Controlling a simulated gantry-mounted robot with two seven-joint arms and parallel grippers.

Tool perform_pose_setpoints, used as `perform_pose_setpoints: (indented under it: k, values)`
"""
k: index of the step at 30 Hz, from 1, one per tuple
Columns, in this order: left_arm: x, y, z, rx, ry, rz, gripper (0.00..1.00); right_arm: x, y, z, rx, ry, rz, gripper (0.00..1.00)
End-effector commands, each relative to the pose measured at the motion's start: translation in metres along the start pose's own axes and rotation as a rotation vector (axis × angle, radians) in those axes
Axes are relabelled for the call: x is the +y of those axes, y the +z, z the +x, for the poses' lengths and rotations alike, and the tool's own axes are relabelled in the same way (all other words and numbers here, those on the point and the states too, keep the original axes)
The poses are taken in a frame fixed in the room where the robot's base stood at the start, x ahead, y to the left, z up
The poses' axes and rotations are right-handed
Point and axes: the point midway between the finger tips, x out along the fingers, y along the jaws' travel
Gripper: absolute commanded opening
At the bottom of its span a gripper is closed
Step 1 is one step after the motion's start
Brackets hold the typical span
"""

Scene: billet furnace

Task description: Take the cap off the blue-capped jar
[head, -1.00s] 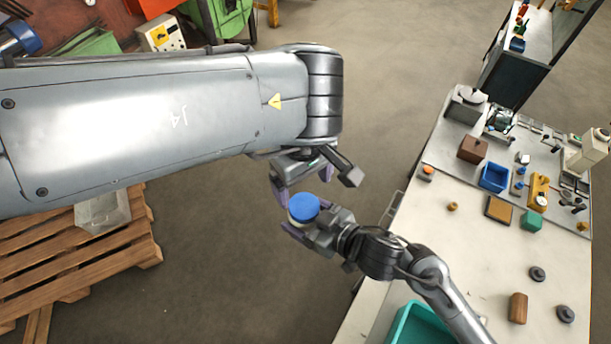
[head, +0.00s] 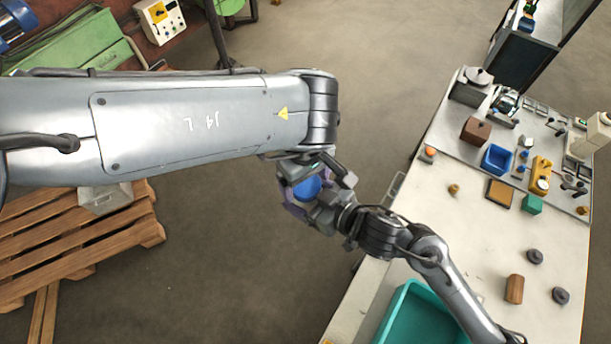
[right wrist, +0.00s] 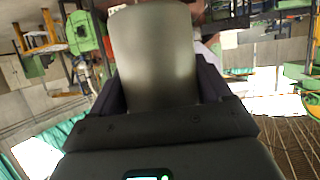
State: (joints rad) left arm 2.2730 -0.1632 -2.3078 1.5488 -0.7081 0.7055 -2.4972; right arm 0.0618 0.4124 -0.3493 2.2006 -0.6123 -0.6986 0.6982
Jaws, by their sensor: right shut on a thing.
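The jar's blue cap (head: 307,188) shows in the head view, facing up between my two grippers. My right gripper (head: 312,207) is shut on the jar. The right wrist view shows the jar's pale grey body (right wrist: 153,60) between the dark fingers; the cap is not visible there. My left gripper (head: 316,178) is right at the cap from above, its fingers apart on either side and partly covering it. Whether a finger touches the cap cannot be seen.
A workbench (head: 440,235) on the right carries a teal bin (head: 402,300), a blue bin (head: 497,158) and several small parts. A wooden pallet (head: 90,245) with a grey box (head: 105,198) lies at the left. The floor below the grippers is clear.

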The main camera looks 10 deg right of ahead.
Motion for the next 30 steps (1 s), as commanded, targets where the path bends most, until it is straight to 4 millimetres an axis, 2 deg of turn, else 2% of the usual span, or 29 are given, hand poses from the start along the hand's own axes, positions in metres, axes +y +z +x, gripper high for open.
perform_pose_setpoints:
  k: [1, 10, 14, 17, 24, 27, 30]
  values:
    - [0.0, 0.0, -0.0001, 0.0, 0.0, 0.0, 0.75, 0.0001, -0.0007, -0.0002, 0.002, 0.0, 0.0, 0.0]
    - [-0.0001, 0.0, -0.0003, 0.0, 0.0, 0.0, 0.3, 0.0002, -0.0007, -0.0001, 0.002, 0.0, 0.0, 0.0]
    - [0.0001, 0.0001, -0.0002, -0.001, 0.0, -0.045, 0.3, 0.0003, -0.0007, -0.0001, 0.001, 0.001, 0.0, 0.0]
    - [0.0002, 0.0003, 0.0003, -0.003, 0.001, -0.191, 0.3, 0.0003, -0.0006, -0.0001, 0.001, 0.001, 0.0, 0.0]
    - [0.0003, 0.0007, 0.0, -0.005, 0.0, -0.696, 0.3, 0.0004, -0.0006, -0.0001, 0.001, 0.001, 0.0, 0.0]
    - [0.0002, 0.0005, -0.0002, -0.003, 0.0, -0.824, 0.3, 0.0004, -0.0006, -0.0001, 0.001, 0.001, 0.001, 0.0]
    - [-0.0002, 0.0004, -0.0007, -0.002, -0.001, -0.879, 0.3, 0.0004, -0.0007, -0.0001, 0.001, 0.001, 0.001, 0.0]
